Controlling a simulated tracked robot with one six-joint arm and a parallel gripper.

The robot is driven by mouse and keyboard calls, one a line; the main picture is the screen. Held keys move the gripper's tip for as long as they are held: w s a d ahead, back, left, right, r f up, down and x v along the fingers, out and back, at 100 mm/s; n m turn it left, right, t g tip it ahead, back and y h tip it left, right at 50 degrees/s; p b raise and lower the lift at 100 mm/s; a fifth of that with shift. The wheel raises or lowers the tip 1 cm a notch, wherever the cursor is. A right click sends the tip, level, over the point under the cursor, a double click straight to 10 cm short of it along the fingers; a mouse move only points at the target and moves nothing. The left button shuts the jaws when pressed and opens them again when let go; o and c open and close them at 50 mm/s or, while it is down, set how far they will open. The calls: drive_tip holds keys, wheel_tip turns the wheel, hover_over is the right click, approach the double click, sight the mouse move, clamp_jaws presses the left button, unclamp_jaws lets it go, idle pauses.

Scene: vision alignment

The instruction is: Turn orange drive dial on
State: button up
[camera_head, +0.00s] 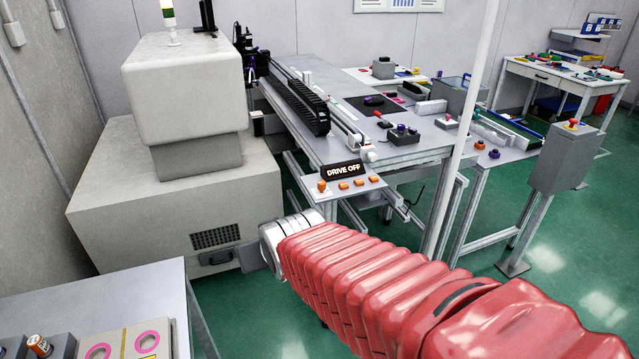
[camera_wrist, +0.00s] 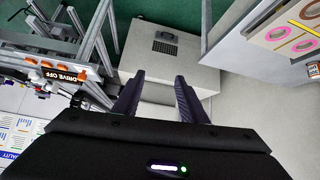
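The orange drive dial (camera_head: 322,187) is at the left end of a small grey panel on the front of the workbench. It stands beside several orange buttons (camera_head: 358,182), under a black sign (camera_head: 343,170) reading "DRIVE OFF". In the wrist view the sign (camera_wrist: 69,76) appears tilted at the left, with orange parts around it; which is the dial I cannot tell. My gripper (camera_wrist: 160,76) is open and empty, its two dark fingers apart. It points towards the beige machine, with the panel off to its left. In the head view the fingers cannot be made out beyond my red-sleeved arm.
A large beige machine (camera_head: 165,190) stands left of the workbench (camera_head: 400,152). A pale vertical pole (camera_head: 462,130) rises right of the panel. A grey pedestal box (camera_head: 565,158) stands farther right. A table corner (camera_head: 170,275) is at lower left. Green floor lies open at right.

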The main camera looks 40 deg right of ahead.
drive_tip(key=w+d+f+m+t+h, duration=0.2)
drive_tip(key=w+d+f+t+h, duration=0.1)
drive_tip(key=w+d, duration=0.65)
drive_tip(key=s+d+f+t+h, duration=0.1)
drive_tip(key=d+t, duration=0.1)
drive_tip(key=d, duration=0.4)
drive_tip(key=s+d+f+m+t+h, duration=0.1)
drive_tip(key=s+d+f+t+h, duration=0.1)
drive_tip(key=d, duration=0.4)
drive_tip(key=shift+s+d+m, duration=0.15)
drive_tip(key=shift+s+m, duration=0.05)
drive_tip(key=shift+m, duration=0.1)
